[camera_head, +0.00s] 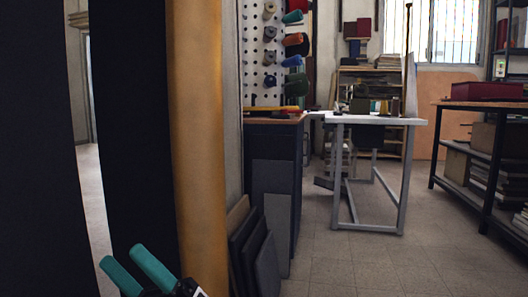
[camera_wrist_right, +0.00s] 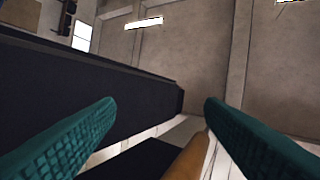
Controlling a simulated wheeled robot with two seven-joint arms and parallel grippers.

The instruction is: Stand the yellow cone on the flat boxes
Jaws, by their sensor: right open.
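I cannot pick out the yellow cone for certain. Small upright objects (camera_head: 383,106), one of them brownish yellow, stand on the far white table (camera_head: 345,119), too small to identify. Flat boxes are not clearly identifiable either; a flat dark red box (camera_head: 486,91) lies on the bench at right. My right gripper (camera_head: 136,270) shows at the lower left of the head view, far from the tables. In the right wrist view its teal fingers (camera_wrist_right: 160,115) are wide apart with nothing gripped between them. My left gripper is not in view.
A tall yellow-orange roll (camera_head: 197,150) and dark upright panels (camera_head: 140,110) stand close, near my right gripper. Dark flat panels (camera_head: 262,255) lean against a dark cabinet (camera_head: 272,150). Coloured cones hang on a pegboard (camera_head: 257,75). Open floor (camera_head: 360,262) lies before the white table.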

